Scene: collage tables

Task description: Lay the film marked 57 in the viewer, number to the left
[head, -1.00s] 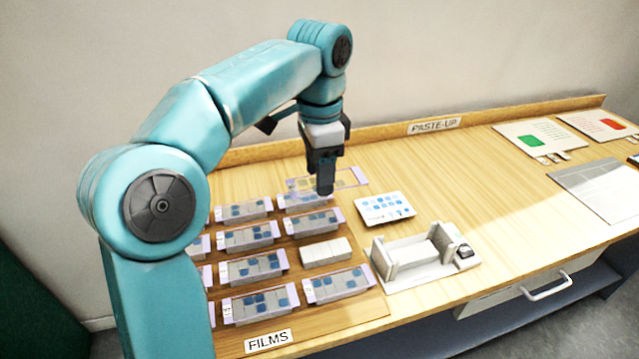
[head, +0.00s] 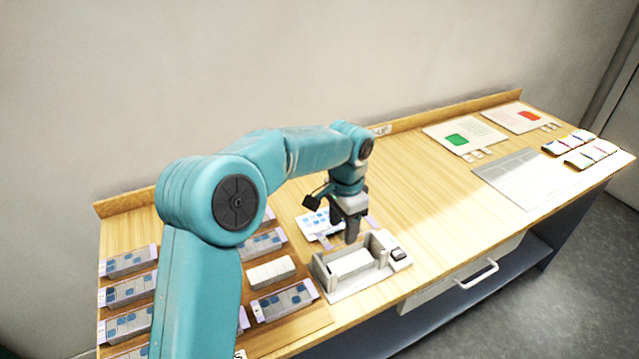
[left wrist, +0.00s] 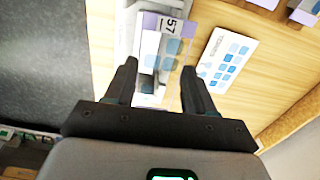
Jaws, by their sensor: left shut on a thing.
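My left gripper (head: 350,240) is shut on the film marked 57 (left wrist: 172,45), a clear strip with blue squares and lavender ends. In the head view its ends show on both sides of the fingers, and most of it is hidden. The printed 57 is at the top of the left wrist view, the end toward the films, which is left in the head view. The film is above the white viewer (head: 342,292), apart from it as far as I can tell. The viewer has raised end walls and a pale bed. My right gripper is not in view.
Rows of other films (head: 285,301) lie on the board at left, partly behind my arm. A white card with blue squares (head: 312,222) lies behind the viewer. The table's front edge and a drawer handle (head: 476,276) are close in front.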

